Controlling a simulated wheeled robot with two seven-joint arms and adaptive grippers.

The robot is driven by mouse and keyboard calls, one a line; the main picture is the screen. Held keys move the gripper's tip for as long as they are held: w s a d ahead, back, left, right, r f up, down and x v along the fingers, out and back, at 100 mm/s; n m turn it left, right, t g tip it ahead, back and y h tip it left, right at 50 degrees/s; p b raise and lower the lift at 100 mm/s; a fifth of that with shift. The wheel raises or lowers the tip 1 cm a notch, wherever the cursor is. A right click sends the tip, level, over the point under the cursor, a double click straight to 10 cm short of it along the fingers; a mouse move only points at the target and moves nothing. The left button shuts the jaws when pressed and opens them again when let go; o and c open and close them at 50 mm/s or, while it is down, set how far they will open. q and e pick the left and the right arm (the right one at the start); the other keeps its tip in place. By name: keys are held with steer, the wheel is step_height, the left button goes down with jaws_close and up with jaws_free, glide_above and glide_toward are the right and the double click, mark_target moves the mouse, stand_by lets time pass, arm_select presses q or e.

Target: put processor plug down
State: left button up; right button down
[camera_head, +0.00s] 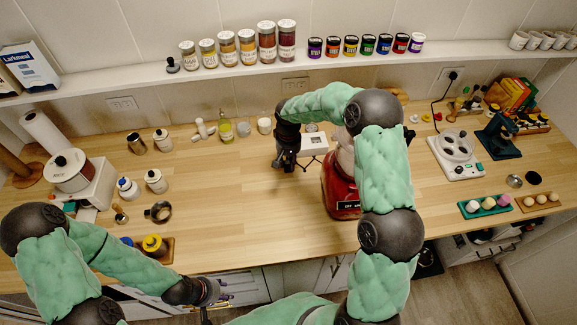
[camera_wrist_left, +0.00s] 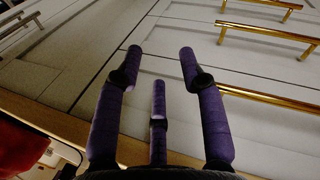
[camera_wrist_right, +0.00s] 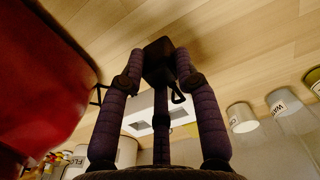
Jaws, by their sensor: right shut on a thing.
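My right gripper (camera_head: 287,160) is low over the middle of the counter, left of a large red appliance (camera_head: 340,190). In the right wrist view my right gripper (camera_wrist_right: 160,62) is shut on a small black block, which I take as the processor plug (camera_wrist_right: 158,55). The plug sits between the fingertips, with wooden counter behind it. Whether it touches the counter I cannot tell. In the head view the plug cannot be told apart from the dark gripper. My left gripper (camera_head: 212,293) is open and empty in front of the counter; its spread fingers show in the left wrist view (camera_wrist_left: 160,65).
A white box-like thing (camera_head: 313,145) with thin black legs stands just right of my right gripper. Jars (camera_head: 226,130) stand along the back. The wooden counter (camera_head: 235,215) is clear left and front of the right gripper. Drawers with gold handles (camera_wrist_left: 265,97) face my left gripper.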

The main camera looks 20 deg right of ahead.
mark_target(288, 166)
steer(key=shift+w+d+f, duration=0.3)
steer(key=shift+w+f, duration=0.3)
steer(key=shift+f, duration=1.7)
steer(key=shift+f, duration=0.2)
steer(key=c, duration=0.9)
jaws_free()
steer(key=shift+r, duration=0.15)
step_height(288, 166, up, 12)
steer(key=shift+r, duration=0.1)
